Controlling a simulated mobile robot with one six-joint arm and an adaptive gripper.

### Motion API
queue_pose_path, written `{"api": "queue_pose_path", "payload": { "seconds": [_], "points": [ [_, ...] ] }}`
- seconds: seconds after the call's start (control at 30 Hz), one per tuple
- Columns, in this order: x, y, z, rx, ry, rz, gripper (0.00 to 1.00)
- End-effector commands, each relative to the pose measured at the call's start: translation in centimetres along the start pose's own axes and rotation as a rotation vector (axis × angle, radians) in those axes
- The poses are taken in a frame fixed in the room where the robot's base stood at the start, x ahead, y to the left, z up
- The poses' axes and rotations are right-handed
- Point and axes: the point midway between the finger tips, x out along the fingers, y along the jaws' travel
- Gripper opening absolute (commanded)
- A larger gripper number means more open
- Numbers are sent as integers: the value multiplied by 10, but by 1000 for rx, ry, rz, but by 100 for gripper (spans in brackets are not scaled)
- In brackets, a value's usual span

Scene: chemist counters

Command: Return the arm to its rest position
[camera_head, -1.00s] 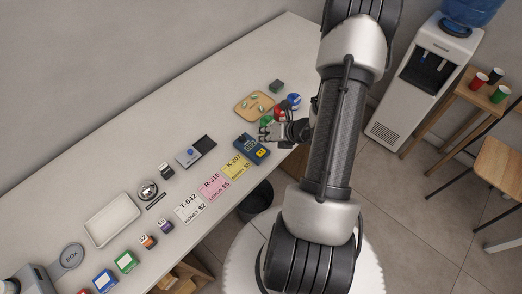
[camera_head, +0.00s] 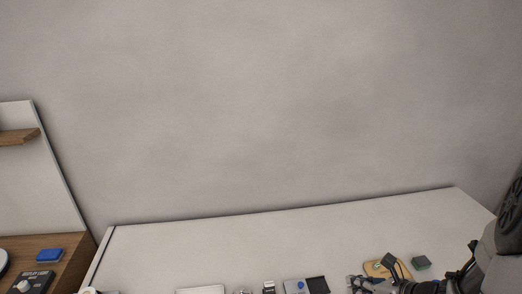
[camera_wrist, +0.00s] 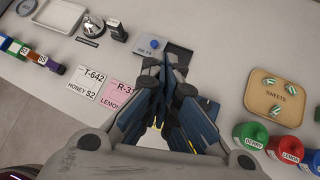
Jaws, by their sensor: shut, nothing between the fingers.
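My gripper (camera_wrist: 168,68) is shut and empty in the wrist view, with its fingers together over the white counter. Its fingertips lie in front of a small device with a blue button (camera_wrist: 154,45). In the head view my gripper (camera_head: 362,284) is at the bottom right, low in the frame beside the wooden sweets tray (camera_head: 398,267). My arm reaches in from the right edge there. Most of the arm is out of the picture.
Labelled cards, HONEY (camera_wrist: 88,82) and LEMON (camera_wrist: 117,96), lie left of my gripper. The sweets tray (camera_wrist: 257,101) and green (camera_wrist: 250,136) and red (camera_wrist: 287,150) lidded containers are at right. The counter's back strip (camera_head: 230,240) is clear before the wall.

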Motion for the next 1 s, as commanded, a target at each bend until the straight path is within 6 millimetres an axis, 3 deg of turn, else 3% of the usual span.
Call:
{"api": "queue_pose_path", "payload": {
  "seconds": [0.03,0.1,0.2,0.3,0.43,0.53,0.7,0.83,1.0],
  "points": [
    [-1,30,17,-190,15,57,0],
    [-7,69,31,-440,42,134,0],
    [-19,121,39,-795,81,238,0],
    [-36,166,35,-1148,121,333,0],
    [-62,208,20,-1599,182,439,0],
    [-84,226,5,-1942,239,504,0],
    [-120,234,-15,-2459,363,565,0],
    [-140,229,-21,-2724,460,576,0],
    [-152,224,-22,-2874,533,574,0]
  ]
}}
